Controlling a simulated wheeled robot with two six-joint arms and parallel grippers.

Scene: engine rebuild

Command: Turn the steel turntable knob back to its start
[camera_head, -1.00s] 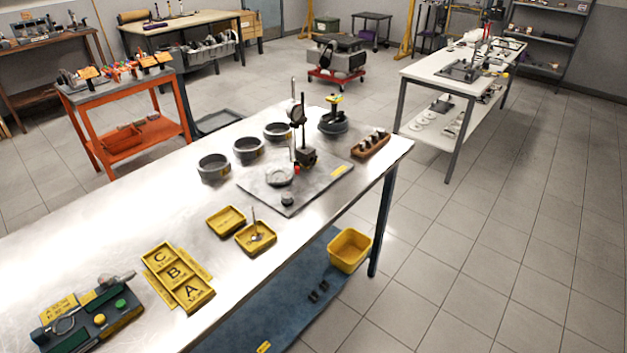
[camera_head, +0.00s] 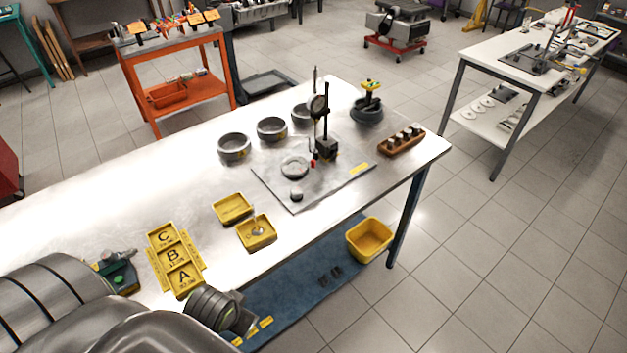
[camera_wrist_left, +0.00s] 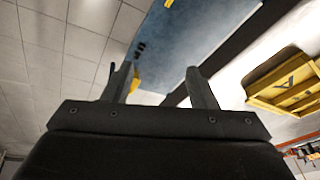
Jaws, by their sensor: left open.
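The steel knob (camera_head: 296,195) stands at the front corner of a grey plate (camera_head: 325,187) on the bench. A round steel turntable (camera_head: 294,166) sits behind it on the same plate. A black dial gauge stand (camera_head: 326,148) rises beside the turntable. My left arm comes in from the lower left, and its gripper (camera_head: 248,322) is by the bench's front edge, well short of the knob. In the left wrist view the gripper (camera_wrist_left: 158,82) has its two fingers apart with nothing between them. The knob is not in that view. My right gripper is not in view.
Yellow trays (camera_head: 233,208) and lettered trays (camera_head: 168,280) lie between my left gripper and the plate. Several grey rings (camera_head: 234,147) and a wooden block with pegs (camera_head: 401,140) stand around the plate. A yellow bin (camera_head: 369,239) sits below on the blue lower shelf.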

